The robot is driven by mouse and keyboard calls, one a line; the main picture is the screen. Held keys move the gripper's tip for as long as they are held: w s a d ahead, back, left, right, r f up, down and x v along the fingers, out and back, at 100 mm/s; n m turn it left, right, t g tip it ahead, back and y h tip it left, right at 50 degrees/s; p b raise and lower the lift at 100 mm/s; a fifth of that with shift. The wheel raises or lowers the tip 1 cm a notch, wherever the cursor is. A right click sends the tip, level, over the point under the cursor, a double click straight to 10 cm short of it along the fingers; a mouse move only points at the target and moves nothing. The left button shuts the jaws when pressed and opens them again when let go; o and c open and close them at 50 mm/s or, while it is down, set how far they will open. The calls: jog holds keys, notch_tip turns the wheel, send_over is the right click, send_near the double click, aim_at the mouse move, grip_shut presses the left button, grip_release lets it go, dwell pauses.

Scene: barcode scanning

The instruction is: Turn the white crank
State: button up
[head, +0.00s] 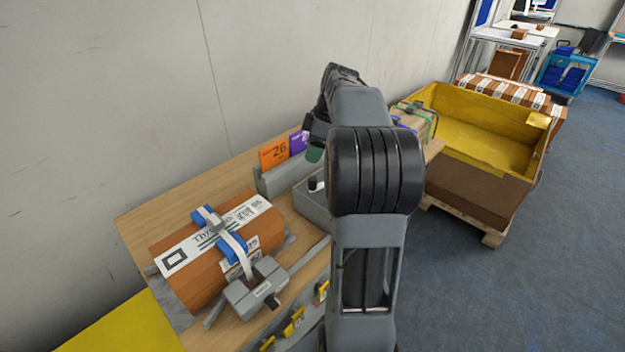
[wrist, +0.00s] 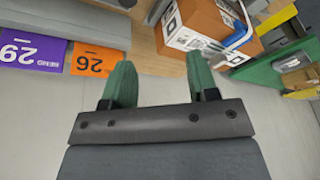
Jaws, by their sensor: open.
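A white curved arm with blue parts (head: 238,240) lies across the top and front of a brown box on the table; I cannot tell if it is the white crank. It also shows in the wrist view beside the box, at its blue part (wrist: 240,35). My gripper (wrist: 161,82) has two green fingertips, set wide apart with nothing between them. In the head view one green fingertip (head: 315,152) shows above the table's back part, behind the box; my arm hides the rest.
The brown box (head: 190,285) sits in a grey holder with a grey clamp block (head: 255,290) at its front. Orange (head: 273,154) and purple cards stand at the back. A yellow-lined crate (head: 480,145) is on a pallet to the right. Open floor lies at right.

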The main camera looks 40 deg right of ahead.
jog(key=n, duration=0.2)
send_near(313, 178)
jog(key=d+v, duration=0.1)
jog(key=v, duration=0.2)
jog(key=shift+y, duration=0.4)
jog(key=x, duration=1.3)
jog(key=shift+a+f, duration=0.1)
jog(key=shift+f, duration=0.2)
grip_shut()
